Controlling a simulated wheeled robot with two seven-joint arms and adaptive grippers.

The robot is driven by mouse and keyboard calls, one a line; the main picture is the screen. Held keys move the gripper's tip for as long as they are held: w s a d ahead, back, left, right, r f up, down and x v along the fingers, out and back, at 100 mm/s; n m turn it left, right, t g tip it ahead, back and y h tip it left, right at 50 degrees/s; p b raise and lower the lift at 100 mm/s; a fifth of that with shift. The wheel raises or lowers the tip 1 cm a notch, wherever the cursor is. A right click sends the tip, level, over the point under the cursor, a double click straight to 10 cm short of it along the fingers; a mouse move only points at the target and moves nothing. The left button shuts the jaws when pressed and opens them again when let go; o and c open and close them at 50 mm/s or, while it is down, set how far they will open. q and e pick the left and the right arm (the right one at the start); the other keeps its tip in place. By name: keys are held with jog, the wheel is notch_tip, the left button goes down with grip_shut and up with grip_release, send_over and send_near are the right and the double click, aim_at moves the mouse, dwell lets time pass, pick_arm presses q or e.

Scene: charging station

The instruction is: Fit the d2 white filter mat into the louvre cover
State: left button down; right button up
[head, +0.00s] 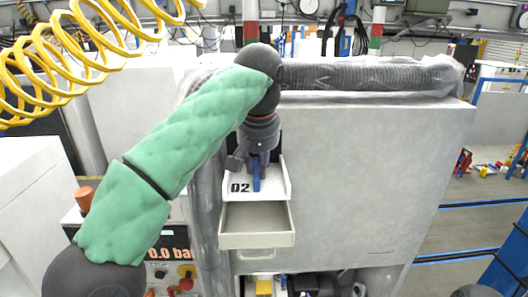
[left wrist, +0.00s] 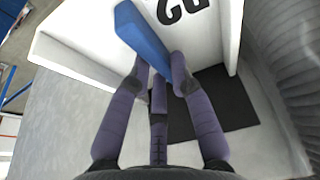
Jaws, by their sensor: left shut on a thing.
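A white piece marked D2 (head: 276,185), with raised sides, stands at the front of the grey cabinet in the head view. A blue upright bar (head: 256,183) is at its middle. My left gripper (head: 258,160) is shut on this blue bar, which also shows between the purple fingers (left wrist: 160,66) in the left wrist view (left wrist: 143,36). In that view, white surfaces with the marking lie around the bar. I cannot tell a separate filter mat from its cover. My right gripper is not in view.
A beige open drawer-like tray (head: 258,241) sticks out just below the white piece. A wrapped ribbed hose (head: 370,75) runs along the cabinet top (head: 350,150). A yellow coiled cable (head: 70,45) hangs at upper left. A red button (head: 186,283) is at lower left.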

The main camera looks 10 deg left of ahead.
aim_at(257, 184)
pick_arm(q)
jog(key=shift+s+r, duration=0.25)
jog(key=shift+s, duration=0.4)
jog(key=shift+w+f, duration=0.25)
jog(key=shift+w, duration=0.3)
jog(key=shift+s+f+b, duration=0.4)
jog(key=shift+f+b, duration=0.1)
jog(key=shift+b, duration=0.05)
jog(key=shift+b+x, duration=0.7)
jog(key=shift+x, duration=0.25)
jog(key=shift+s+f+b, duration=0.35)
jog(key=shift+f+b, duration=0.3)
jog(key=shift+f, duration=0.2)
jog(key=shift+d+f+b, duration=0.1)
jog(key=shift+f+b, duration=0.55)
jog(key=shift+f, duration=0.2)
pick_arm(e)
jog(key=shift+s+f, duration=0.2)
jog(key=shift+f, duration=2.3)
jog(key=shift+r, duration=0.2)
pick_arm(q)
jog(key=shift+s+f+b, duration=0.15)
jog(key=shift+f+b, duration=0.9)
jog(key=shift+f, duration=0.4)
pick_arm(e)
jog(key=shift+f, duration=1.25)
